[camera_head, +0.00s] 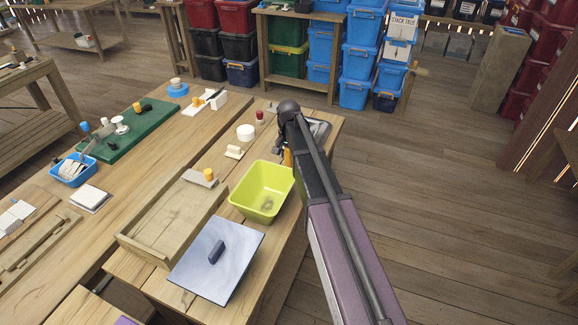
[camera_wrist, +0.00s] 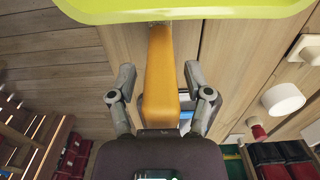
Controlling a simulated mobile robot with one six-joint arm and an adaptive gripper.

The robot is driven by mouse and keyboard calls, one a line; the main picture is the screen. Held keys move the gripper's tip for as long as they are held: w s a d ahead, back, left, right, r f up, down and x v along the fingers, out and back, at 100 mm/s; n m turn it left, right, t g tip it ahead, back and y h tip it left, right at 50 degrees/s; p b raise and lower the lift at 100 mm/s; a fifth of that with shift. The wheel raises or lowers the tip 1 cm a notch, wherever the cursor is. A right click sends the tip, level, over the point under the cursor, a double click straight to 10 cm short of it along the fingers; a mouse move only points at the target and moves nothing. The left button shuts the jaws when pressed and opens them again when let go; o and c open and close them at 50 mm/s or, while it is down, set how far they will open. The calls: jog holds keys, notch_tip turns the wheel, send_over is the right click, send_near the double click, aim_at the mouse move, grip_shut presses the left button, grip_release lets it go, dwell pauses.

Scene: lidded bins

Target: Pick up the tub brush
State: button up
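An orange-yellow piece, seemingly the tub brush (camera_wrist: 161,85), lies lengthwise between the fingers of my gripper (camera_wrist: 160,75) in the wrist view. It narrows toward the lime-green tub. My gripper is open around it, with a small gap seen on each side. In the head view only a sliver of orange (camera_head: 287,157) shows beside my arm; the rest of the piece and my fingers are hidden. The lime-green tub (camera_head: 262,187) stands open on the table just in front of the piece; its rim (camera_wrist: 185,12) crosses the top of the wrist view.
A grey-blue lid with a handle (camera_head: 216,262) lies nearest on the wooden table, beside a shallow wooden tray (camera_head: 172,222). A white cylinder (camera_head: 245,132) and a red-topped piece (camera_head: 259,117) stand farther back. The table's right edge is close to my arm.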

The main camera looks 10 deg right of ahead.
grip_shut()
jog(key=shift+r, duration=0.15)
notch_tip(320, 180, up, 10)
jog(key=p, duration=1)
dwell(0.8)
notch_tip(320, 180, up, 8)
jog(key=p, duration=0.8)
jog(key=shift+d, duration=0.1)
